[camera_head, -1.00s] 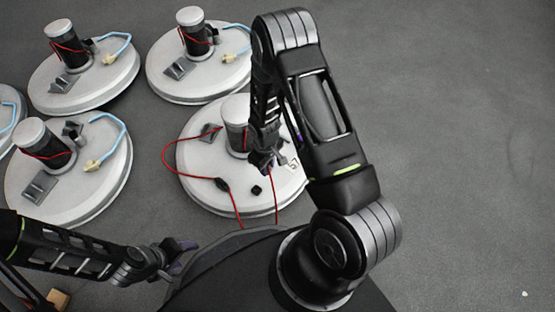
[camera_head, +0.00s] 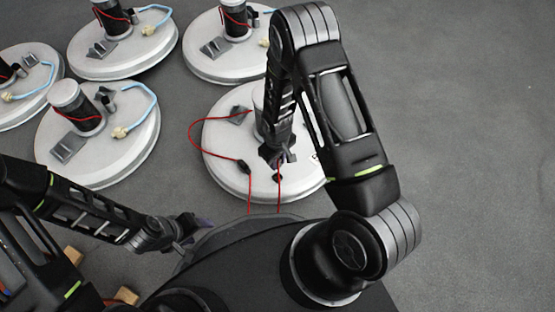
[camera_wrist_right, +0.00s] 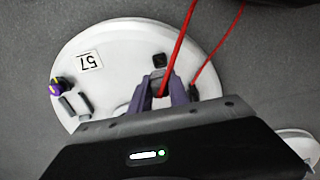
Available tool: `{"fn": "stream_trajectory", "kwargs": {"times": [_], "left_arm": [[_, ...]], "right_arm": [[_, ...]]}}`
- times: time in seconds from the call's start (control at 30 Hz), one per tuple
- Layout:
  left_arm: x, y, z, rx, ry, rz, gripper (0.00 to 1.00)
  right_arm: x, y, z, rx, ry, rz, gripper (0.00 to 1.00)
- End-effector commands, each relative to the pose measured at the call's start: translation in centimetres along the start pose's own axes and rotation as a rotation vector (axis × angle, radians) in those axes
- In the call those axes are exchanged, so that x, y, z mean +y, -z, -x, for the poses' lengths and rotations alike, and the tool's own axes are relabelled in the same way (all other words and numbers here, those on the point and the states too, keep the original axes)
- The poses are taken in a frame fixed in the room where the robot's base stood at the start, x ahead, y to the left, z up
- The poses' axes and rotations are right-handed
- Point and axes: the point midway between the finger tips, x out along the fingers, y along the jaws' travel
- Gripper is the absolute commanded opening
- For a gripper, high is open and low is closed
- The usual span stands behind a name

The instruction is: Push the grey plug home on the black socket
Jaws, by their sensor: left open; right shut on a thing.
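My right gripper (camera_head: 277,157) is shut low over the near tank's white lid. In the right wrist view its purple-grey fingers (camera_wrist_right: 165,90) close where a red lead (camera_wrist_right: 179,50) ends. The grey plug is mostly hidden between them. A small black block (camera_wrist_right: 159,60) sits on the lid just beyond the fingertips. A black connector (camera_head: 244,166) on a red lead lies beside the gripper, and shows in the wrist view (camera_wrist_right: 193,90). I cannot tell which is the black socket, nor whether the plug touches it. My left gripper (camera_head: 197,226) is open and empty, low left.
Several similar lids with pale-blue leads stand behind and left. Grey floor on the right is clear.

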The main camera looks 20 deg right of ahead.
Motion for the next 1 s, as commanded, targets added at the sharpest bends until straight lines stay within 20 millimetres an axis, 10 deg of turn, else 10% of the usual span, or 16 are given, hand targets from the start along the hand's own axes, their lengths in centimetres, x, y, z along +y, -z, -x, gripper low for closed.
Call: {"fn": "stream_trajectory", "kwargs": {"times": [1.0], "left_arm": [[-1.8,0.6,-5.3,0.019,-0.005,0.005,0.59]], "right_arm": [[0.0,0.0,-7.1,0.0,0.0,0.0,0.0]]}}
